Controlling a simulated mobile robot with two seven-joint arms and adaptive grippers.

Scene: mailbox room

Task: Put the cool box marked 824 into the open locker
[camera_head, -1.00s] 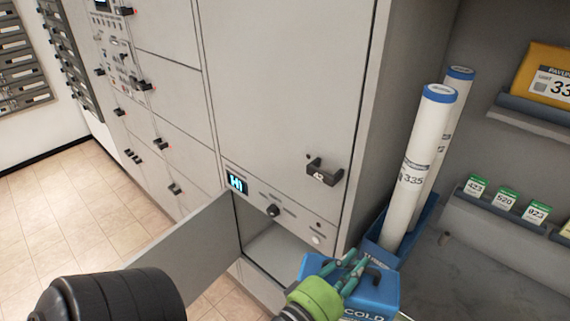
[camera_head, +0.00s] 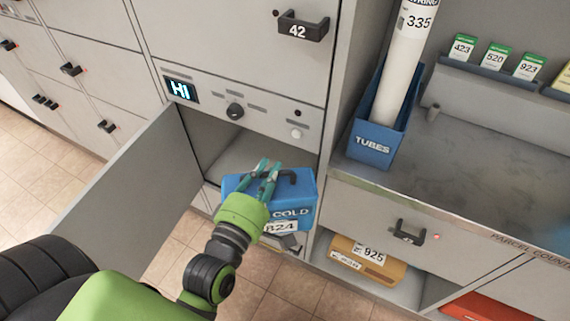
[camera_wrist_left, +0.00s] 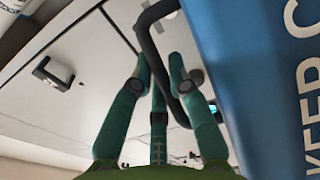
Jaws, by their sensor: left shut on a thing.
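The blue cool box (camera_head: 298,204) marked COLD and 824 hangs in front of the open locker (camera_head: 236,160). My left gripper (camera_head: 268,172) is at its dark top handle, shut on it. In the left wrist view the gripper's green fingers (camera_wrist_left: 160,90) are around the dark curved handle, and the blue box side (camera_wrist_left: 262,90) fills the right. The locker's door (camera_head: 125,205) stands swung out to the left. The box covers the lower right part of the opening. My right gripper is not in view.
A blue bin (camera_head: 372,142) marked TUBES stands on the counter (camera_head: 455,165) to the right. A yellow parcel (camera_head: 368,262) marked 925 lies on a shelf below. A display panel (camera_head: 181,90) and knob are above the opening.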

